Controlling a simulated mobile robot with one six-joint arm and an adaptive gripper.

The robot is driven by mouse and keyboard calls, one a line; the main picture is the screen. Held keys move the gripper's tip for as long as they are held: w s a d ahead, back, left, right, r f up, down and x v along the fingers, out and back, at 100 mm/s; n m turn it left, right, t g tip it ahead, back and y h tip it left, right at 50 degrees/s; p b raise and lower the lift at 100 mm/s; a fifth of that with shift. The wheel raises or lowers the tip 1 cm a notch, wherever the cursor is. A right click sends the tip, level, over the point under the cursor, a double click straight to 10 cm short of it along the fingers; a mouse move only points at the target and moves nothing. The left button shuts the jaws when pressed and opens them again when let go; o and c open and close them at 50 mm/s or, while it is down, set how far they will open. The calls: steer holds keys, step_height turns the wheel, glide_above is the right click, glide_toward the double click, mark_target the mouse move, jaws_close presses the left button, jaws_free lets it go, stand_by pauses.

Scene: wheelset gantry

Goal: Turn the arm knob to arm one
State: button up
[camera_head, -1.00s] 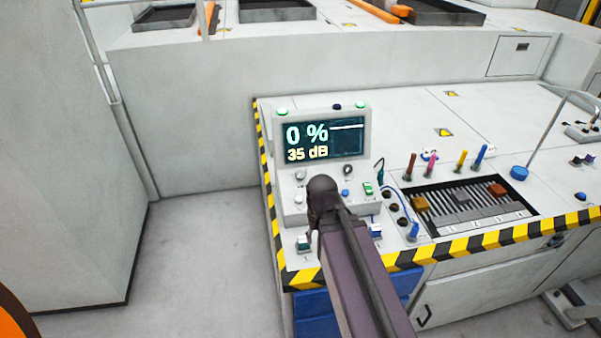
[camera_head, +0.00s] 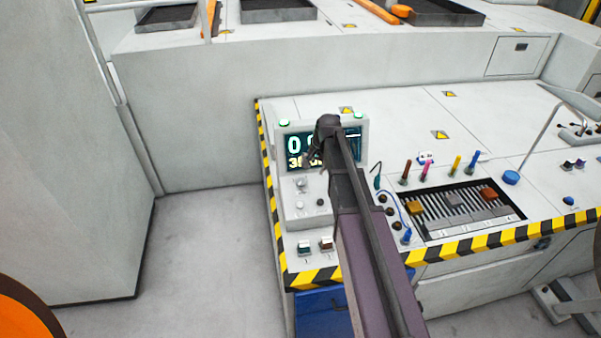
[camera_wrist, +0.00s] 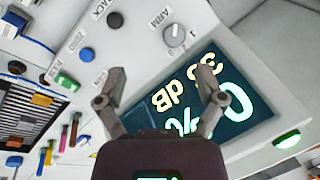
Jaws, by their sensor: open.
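The arm knob (camera_wrist: 174,36) is a small round pale knob under an "ARM" label in the wrist view, with small marks beside it. In the head view the arm knob (camera_head: 300,184) sits just below the display's left part. My gripper (camera_wrist: 161,71) is open and empty, its two fingers spread over the display. The knob shows beyond the fingertips, and no finger touches it. In the head view my gripper (camera_head: 318,145) covers part of the display (camera_head: 352,155). The exact direction of the knob's pointer is too small to tell.
A blue button (camera_wrist: 87,54) and the track knob (camera_wrist: 115,20) are near the arm knob. A green rocker (camera_wrist: 67,81) is farther left. In the head view, coloured levers (camera_head: 455,165) stand at the right, and a striped edge (camera_head: 480,241) borders the console.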

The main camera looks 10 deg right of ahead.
mark_target(301, 181)
steer(key=w, duration=0.1)
steer(key=w+r, duration=0.1)
steer(key=w+m, duration=0.1)
steer(key=shift+d+r, duration=0.3)
steer(key=shift+d, duration=0.05)
steer(key=shift+w+f, duration=0.1)
steer(key=shift+f, duration=0.1)
steer(key=b+x, duration=1.2)
steer(key=x, duration=0.1)
steer(key=shift+w+a+f+b, duration=0.1)
steer(key=shift+w+a+b, duration=0.15)
steer(key=shift+b, duration=0.05)
stand_by(0.4)
steer(key=c, duration=1.2)
steer(key=shift+o, duration=0.2)
steer(key=shift+a, duration=0.2)
steer(key=shift+d, duration=0.1)
